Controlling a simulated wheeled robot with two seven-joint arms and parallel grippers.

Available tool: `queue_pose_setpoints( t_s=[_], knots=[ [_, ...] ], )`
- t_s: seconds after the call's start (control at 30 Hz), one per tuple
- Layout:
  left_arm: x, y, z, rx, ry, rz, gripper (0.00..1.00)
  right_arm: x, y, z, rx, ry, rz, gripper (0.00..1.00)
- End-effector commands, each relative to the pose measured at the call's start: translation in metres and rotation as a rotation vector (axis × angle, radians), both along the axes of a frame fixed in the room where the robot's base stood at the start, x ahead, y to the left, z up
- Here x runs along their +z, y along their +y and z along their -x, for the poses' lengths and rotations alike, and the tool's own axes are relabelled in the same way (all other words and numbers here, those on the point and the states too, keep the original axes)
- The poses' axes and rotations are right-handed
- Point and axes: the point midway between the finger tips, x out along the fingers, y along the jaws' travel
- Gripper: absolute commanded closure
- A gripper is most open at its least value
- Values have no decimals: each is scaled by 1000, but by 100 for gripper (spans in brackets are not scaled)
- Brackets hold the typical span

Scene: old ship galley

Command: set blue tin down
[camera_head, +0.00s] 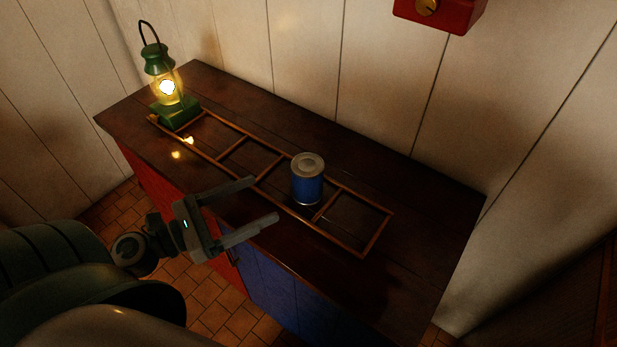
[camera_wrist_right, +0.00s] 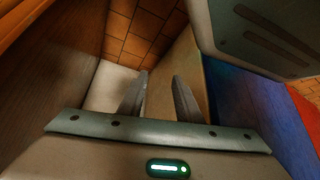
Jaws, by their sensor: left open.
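The blue tin (camera_head: 307,186) has a blue body and a pale grey lid. In the head view it stands upright on the counter (camera_head: 425,195), inside a compartment of a low wooden rail frame (camera_head: 378,233), close to a crossbar. My left gripper (camera_head: 266,200) is open and empty. Its two fingers point at the tin from the left and appear apart from it. My right gripper (camera_wrist_right: 160,76) shows only in the right wrist view. Its fingers are apart with nothing between them, over the tiled floor and panels.
A lit green lantern (camera_head: 166,88) stands at the frame's far left end. A red box (camera_head: 440,10) hangs on the white plank wall. The counter front has red and blue panels (camera_head: 290,300). The counter's right end is bare.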

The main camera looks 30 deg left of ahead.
Motion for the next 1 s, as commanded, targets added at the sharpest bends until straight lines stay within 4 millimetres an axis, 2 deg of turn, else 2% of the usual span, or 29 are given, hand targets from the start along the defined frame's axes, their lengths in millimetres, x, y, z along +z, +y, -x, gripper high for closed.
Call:
queue_pose_setpoints(
  t_s=[0.17,0.4,0.6,1.0],
  knots=[
    [3,-7,-13,-1,-1,0,24,9,7,-3,5,-39,-13,69],
    [5,-25,-43,-2,-1,0,24,20,15,-2,17,-99,-34,69],
    [4,-35,-60,-1,-1,1,24,2,1,30,15,-7,-4,69],
    [3,-54,-93,0,0,0,24,-19,-26,93,12,159,47,69]
  ],
)
